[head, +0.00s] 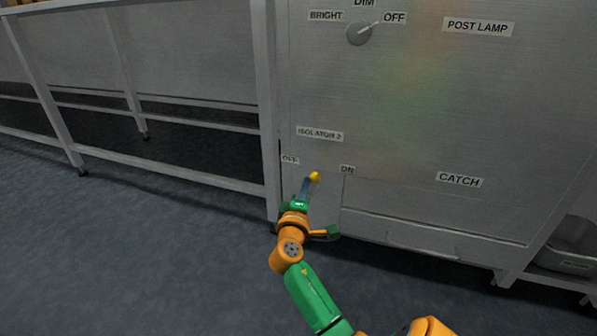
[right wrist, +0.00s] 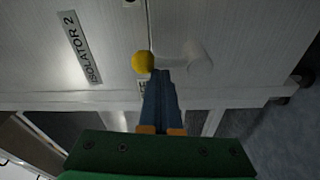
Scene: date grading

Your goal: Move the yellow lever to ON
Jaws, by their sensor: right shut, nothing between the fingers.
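The yellow lever (head: 314,177) shows as a yellow ball knob on the metal panel, under the ISOLATOR 2 label (head: 319,134). In the head view its knob lies between the OFF label (head: 290,160) and the ON label (head: 347,169), a little below both. In the right wrist view the yellow knob (right wrist: 142,62) is beside my fingertips, with a pale arm and round hub to its right. My right gripper (head: 309,182) is shut and empty, its blue-grey fingertips right at the knob. I cannot tell whether they touch. My left gripper is out of view.
A dimmer knob (head: 359,33) is higher on the panel. A metal table frame (head: 170,165) stands at left, a grey bin (head: 572,245) at lower right. The floor in front is clear.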

